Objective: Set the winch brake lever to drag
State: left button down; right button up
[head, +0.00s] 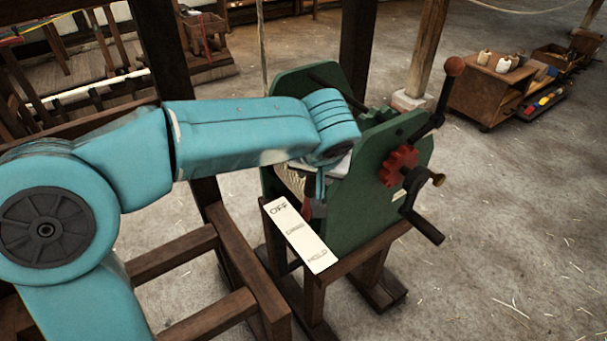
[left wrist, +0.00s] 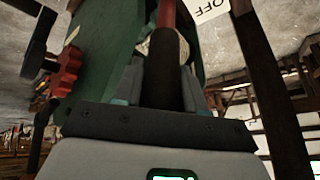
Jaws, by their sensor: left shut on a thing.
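The green winch (head: 365,205) stands on a dark wooden frame. A white plate (head: 300,236) on its near side reads OFF at the far end, a faint middle mark, and HOLD at the near end. My left gripper (head: 318,188) is at the winch's near side, beside the plate's far half. In the left wrist view its fingers (left wrist: 165,95) are shut on the black grip of the brake lever (left wrist: 165,62). The lever's red shaft runs up beside the OFF end. The arm partly hides the lever in the head view, so its exact mark cannot be told.
A red gear (head: 398,166) and crank handles (head: 428,228) stick out on the winch's right side. Dark wooden posts and beams (head: 175,255) stand close under my left arm. A wooden cart (head: 490,95) stands at the back right.

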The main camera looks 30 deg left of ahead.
pick_arm(q)
jog(key=shift+t+y, duration=0.4)
jog(key=shift+y, duration=0.5)
jog(key=d+b, duration=0.1)
jog(key=s+d+b, duration=0.1)
jog(key=d+f+b, duration=0.1)
jog(key=d, duration=0.1)
jog(key=shift+s, duration=0.4)
pick_arm(e)
notch_tip(320, 180, down, 5)
jog(key=shift+f, duration=0.1)
pick_arm(q)
jog(key=c, duration=0.7)
grip_release()
jog(key=shift+c, duration=0.2)
jog(key=shift+s, duration=0.1)
jog(key=shift+d+r, duration=0.1)
jog(key=shift+d, duration=0.05)
